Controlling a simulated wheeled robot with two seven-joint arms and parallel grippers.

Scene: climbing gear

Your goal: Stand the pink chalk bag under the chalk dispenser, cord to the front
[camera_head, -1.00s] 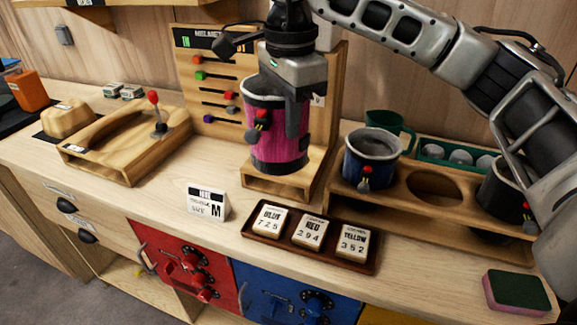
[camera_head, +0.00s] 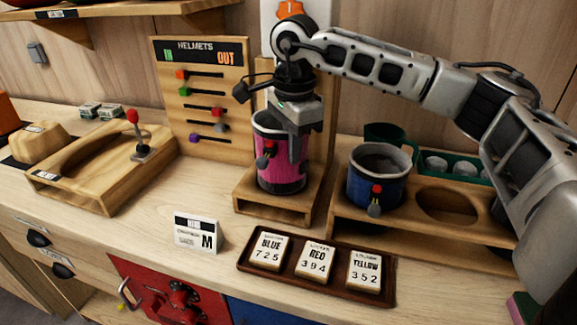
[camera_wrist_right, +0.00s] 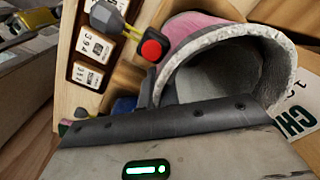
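The pink chalk bag (camera_head: 283,177) is upright at the wooden stand (camera_head: 272,212) of the chalk dispenser, over its low base. Its bottom seems to meet the base, though I cannot be sure they touch. Its cord toggle, red and grey (camera_head: 266,157), hangs on the front, left of the middle. My right gripper (camera_head: 297,140) comes from above and is shut on the bag's wall at the rim. In the right wrist view the bag's pale fluffy rim (camera_wrist_right: 215,38) and open mouth show, with the toggle (camera_wrist_right: 150,50) beside it. My left gripper is not in view.
A blue chalk bag (camera_head: 376,182) stands in the wooden holder (camera_head: 440,235) at right, beside an empty hole. A helmet board (camera_head: 205,100) stands behind left.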

